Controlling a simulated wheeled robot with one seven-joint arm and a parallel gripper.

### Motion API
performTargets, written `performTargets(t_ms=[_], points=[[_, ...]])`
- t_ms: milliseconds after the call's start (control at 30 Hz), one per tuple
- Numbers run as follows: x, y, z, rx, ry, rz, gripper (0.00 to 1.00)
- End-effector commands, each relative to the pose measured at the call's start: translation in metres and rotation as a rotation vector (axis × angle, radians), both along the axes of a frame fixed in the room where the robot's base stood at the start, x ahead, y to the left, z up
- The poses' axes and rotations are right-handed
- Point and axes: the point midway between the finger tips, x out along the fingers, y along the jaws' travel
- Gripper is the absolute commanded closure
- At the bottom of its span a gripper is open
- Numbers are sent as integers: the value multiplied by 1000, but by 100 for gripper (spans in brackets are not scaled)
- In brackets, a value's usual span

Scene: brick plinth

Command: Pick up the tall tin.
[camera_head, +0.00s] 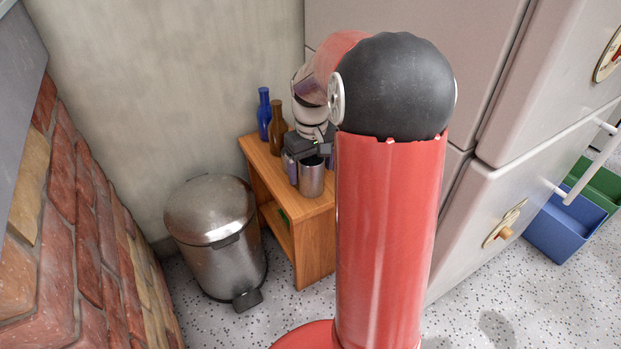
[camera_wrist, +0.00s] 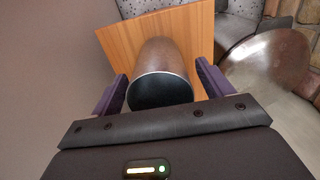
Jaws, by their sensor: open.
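The tall tin is a grey metal cylinder (camera_head: 312,180) standing upright near the front edge of a small wooden stand (camera_head: 315,232). In the wrist view the tin (camera_wrist: 162,58) shows with its dark round top towards the camera. My gripper (camera_head: 308,160) is at the tin in the head view. In the wrist view my gripper (camera_wrist: 162,78) is open, with one purple finger on each side of the tin. Narrow gaps seem to show between fingers and tin; I cannot tell whether either touches. My red arm hides part of the stand.
A blue bottle (camera_head: 264,113) and a brown bottle (camera_head: 277,126) stand behind the gripper on the stand. A metal pedal bin (camera_head: 213,235) stands left of it. A brick wall (camera_head: 75,225) is at far left, and pale cabinets (camera_head: 480,200) are at right.

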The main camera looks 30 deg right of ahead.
Motion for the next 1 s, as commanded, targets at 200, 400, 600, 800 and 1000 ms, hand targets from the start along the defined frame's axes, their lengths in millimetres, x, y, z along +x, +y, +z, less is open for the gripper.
performTargets(t_ms=[200, 400, 600, 800, 1000], points=[[0, 0, -20, 0, -1, -1, 21], [0, 0, -20, 0, -2, 0, 21], [0, 0, -20, 0, -1, 0, 47], [0, 0, -20, -1, -1, 0, 69], [0, 0, -19, -1, -2, 0, 69]])
